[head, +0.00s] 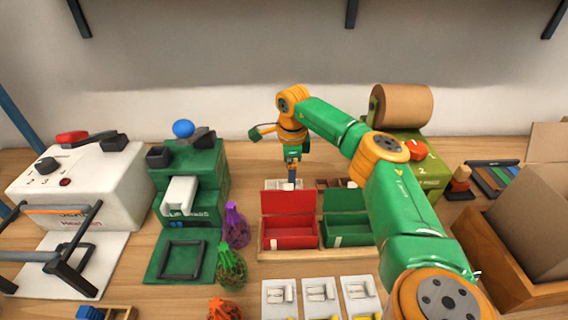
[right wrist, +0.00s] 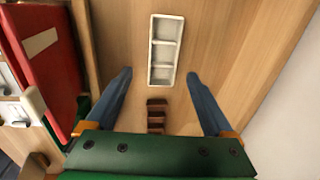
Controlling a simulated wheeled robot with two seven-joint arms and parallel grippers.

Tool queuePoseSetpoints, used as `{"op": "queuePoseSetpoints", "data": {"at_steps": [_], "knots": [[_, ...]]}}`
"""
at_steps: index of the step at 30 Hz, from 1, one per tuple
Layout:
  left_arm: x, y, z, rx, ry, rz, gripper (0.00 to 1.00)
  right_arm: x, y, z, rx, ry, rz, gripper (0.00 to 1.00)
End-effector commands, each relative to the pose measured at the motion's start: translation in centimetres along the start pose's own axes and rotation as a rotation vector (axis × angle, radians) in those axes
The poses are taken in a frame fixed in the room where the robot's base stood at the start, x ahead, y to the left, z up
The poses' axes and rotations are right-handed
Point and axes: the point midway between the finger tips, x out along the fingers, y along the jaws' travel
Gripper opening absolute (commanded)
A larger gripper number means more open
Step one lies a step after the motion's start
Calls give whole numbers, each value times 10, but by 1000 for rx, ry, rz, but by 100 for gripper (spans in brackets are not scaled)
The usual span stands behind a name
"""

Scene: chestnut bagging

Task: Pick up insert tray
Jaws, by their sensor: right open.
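A white insert tray (right wrist: 152,62) with several compartments lies on the wooden table in the right wrist view. A brown insert tray (right wrist: 157,128) lies beside it, partly hidden by my gripper body. In the head view the white tray (head: 272,184) and brown tray (head: 345,183) show behind the red and green boxes. My right gripper (right wrist: 159,76) is open and empty, its blue fingers apart on either side of the trays' line. In the head view the right gripper (head: 292,182) points down behind the red box, between the trays. My left gripper is not in view.
The open red box (head: 290,238) and green box (head: 346,232) stand just in front of the gripper, lids raised. A green press (head: 190,190) stands left, a paper roll machine (head: 425,150) right. A wall (right wrist: 290,130) is close behind.

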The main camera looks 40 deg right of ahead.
Motion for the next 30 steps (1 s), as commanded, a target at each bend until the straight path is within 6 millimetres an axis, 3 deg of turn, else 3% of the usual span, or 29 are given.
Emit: {"op": "queuePoseSetpoints", "data": {"at_steps": [6,13,14,23,30], "knots": [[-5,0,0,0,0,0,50,36,-3,5,0,2,2,87],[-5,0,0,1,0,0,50,40,-4,6,0,0,0,87],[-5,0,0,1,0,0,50,40,-4,6,0,0,0,81],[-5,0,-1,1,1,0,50,40,-4,6,-1,0,0,0],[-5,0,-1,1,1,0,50,36,-4,6,-1,-1,-1,0]]}}
